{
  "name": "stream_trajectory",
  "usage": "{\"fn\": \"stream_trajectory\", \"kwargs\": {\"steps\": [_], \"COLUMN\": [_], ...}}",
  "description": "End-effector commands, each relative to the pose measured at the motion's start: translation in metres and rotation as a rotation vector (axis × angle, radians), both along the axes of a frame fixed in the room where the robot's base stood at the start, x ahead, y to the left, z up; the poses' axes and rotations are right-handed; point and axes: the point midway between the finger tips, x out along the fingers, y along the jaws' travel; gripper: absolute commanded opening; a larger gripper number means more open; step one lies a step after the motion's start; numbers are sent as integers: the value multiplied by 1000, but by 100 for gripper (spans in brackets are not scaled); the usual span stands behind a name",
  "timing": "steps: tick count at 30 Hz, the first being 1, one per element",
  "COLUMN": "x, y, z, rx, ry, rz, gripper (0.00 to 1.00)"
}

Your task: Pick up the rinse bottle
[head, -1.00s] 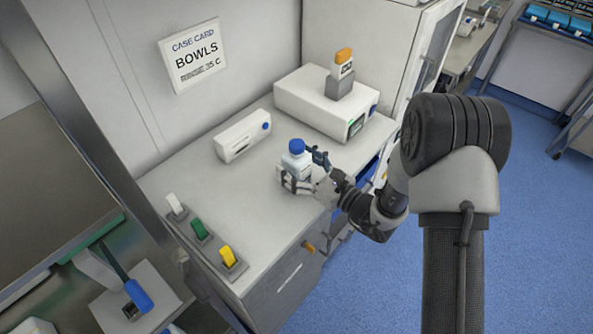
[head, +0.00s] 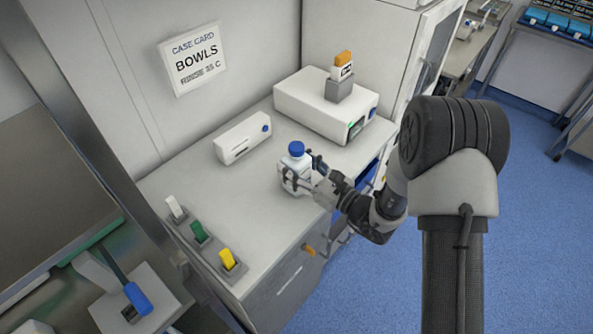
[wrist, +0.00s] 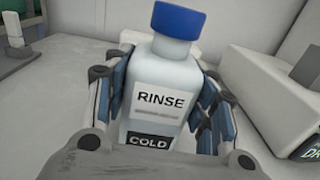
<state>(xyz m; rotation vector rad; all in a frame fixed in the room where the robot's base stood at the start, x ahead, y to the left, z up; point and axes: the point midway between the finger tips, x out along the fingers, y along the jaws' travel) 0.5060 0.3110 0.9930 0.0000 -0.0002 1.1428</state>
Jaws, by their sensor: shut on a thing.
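The rinse bottle (head: 295,175) is white with a blue cap and stands upright on the counter's right part. In the wrist view the rinse bottle (wrist: 160,75) has a label reading RINSE and COLD. My gripper (head: 298,184) is shut on the bottle, with one finger on each side of its body; in the wrist view my gripper (wrist: 160,95) also flanks it closely. The bottle's base is partly hidden by the gripper, so I cannot tell whether it touches the counter.
A white box (head: 242,138) lies behind the bottle. White, green and yellow switches (head: 228,258) line the front left. A card (head: 194,58) reads BOWLS. The counter's middle (head: 215,195) is clear.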

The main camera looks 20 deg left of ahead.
Motion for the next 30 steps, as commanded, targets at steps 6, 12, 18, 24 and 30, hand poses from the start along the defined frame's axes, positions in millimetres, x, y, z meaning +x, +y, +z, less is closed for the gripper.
{"fn": "stream_trajectory", "kwargs": {"steps": [6,12,18,24,30], "x": [0,0,0,1,1], "y": [0,0,0,0,0], "z": [0,1,6,29,78], "rx": [-1,2,2,2,4], "ry": [0,-2,-3,-7,-8], "rz": [0,0,0,0,0], "gripper": [12,8,8,8,8]}}
